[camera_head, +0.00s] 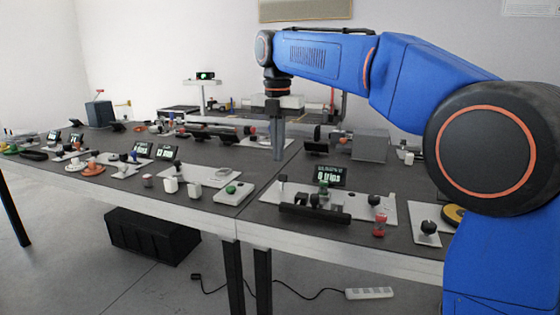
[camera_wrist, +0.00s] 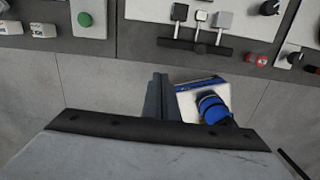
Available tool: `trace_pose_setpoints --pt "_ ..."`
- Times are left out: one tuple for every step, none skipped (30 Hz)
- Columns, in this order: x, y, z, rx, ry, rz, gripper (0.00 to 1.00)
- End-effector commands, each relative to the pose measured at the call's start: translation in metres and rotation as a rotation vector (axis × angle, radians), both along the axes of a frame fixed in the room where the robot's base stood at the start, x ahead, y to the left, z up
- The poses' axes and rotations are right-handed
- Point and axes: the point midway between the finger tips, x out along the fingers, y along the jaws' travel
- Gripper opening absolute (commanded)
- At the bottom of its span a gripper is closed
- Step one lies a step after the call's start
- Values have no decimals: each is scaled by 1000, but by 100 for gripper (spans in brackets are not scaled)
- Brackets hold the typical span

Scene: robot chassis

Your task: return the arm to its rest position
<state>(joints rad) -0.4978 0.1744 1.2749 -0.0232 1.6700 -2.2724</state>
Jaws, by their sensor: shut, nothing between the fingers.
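My blue arm stretches from the right side of the head view over the table, with its wrist at the upper middle. My gripper (camera_head: 278,157) hangs pointing down above the dark table (camera_head: 225,213). Its fingers are together with nothing between them. In the wrist view the gripper (camera_wrist: 158,78) shows as a dark closed pair of fingers. My own base with its blue part shows beside it there. How far the fingertips are above the table top is hard to tell.
A panel with switches (camera_head: 346,204) and a small display (camera_head: 331,175) stands near the front edge. A green button box (camera_head: 234,193) and white blocks (camera_head: 194,189) sit left of it. A grey box (camera_head: 370,147) is behind. A power strip (camera_head: 369,293) lies on the floor.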

Motion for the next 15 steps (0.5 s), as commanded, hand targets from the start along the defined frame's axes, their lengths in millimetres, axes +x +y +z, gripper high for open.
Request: trace_pose_setpoints --pt "-2 -5 1 2 -4 -21 0" --pt "-3 -7 1 4 -6 -33 0" --pt "-4 -10 0 6 -8 -51 0" --pt "-5 -12 0 7 -9 -66 0" --pt "-7 -14 0 8 -11 -79 0" --pt "-9 -18 0 11 -14 -99 0" --pt "-10 -21 0 13 -17 -116 0" --pt "-11 -24 0 15 -18 -133 0" --pt "-13 -28 -1 18 -22 -158 0" --pt "-15 -31 -1 20 -25 -179 0" --pt "-17 -35 -1 22 -27 -198 0" --pt "-20 -40 -2 26 -29 -230 0" --pt "-22 -43 -2 29 -32 -253 0" --pt "-25 -47 -2 32 -37 -279 0" --pt "-28 -53 -3 36 -40 -315 0"
